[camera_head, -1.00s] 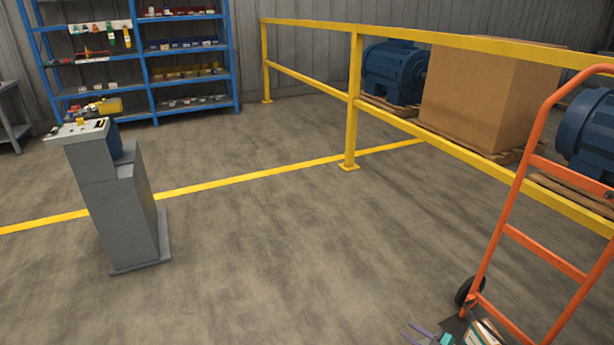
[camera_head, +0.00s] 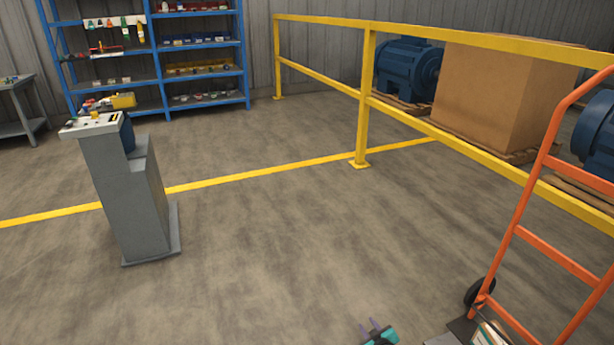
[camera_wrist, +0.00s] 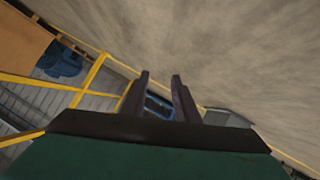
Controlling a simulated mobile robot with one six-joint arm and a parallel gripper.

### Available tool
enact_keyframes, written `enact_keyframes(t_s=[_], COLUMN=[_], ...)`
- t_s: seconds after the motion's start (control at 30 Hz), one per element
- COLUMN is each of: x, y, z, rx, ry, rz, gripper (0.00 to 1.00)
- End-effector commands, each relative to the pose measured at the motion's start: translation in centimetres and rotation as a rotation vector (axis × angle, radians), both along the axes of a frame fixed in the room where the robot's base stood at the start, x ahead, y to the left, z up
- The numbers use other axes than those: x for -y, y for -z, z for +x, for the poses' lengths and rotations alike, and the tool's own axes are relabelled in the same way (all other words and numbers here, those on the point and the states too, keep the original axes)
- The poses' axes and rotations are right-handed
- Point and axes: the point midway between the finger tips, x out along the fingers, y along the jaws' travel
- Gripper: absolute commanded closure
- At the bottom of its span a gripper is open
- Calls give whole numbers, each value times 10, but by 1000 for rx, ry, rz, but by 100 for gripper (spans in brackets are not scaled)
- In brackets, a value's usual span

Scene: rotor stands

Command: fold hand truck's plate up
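The orange hand truck (camera_head: 514,232) stands at the right in the head view, its frame leaning and its top cut off by the frame's edge. Its dark plate (camera_head: 462,328) shows only in part at the bottom edge and looks flat near the floor; the rest is out of frame. A box-like item (camera_head: 490,334) sits at the plate, against the frame's foot. My gripper (camera_head: 369,324) is at the bottom edge, left of the plate and apart from it. In the wrist view its two fingers (camera_wrist: 160,76) are spread with nothing held. The hand truck is not identifiable there.
A grey pedestal (camera_head: 138,205) with a control panel stands at the left. A yellow railing (camera_head: 363,110) runs behind the hand truck, with a large carton (camera_head: 500,95) and blue motors (camera_head: 406,68) beyond. A blue shelf (camera_head: 160,78) stands at the back. The middle floor is clear.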

Motion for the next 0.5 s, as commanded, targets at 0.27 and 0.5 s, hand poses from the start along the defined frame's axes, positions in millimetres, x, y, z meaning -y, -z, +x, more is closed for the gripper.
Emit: enact_keyframes(t_s=[0.27, 0.5], x=[-15, -19], y=[18, 37], z=[-53, -115], rx=[-202, -417], ry=[175, 318], rz=[-13, -19], gripper=[72, 72])
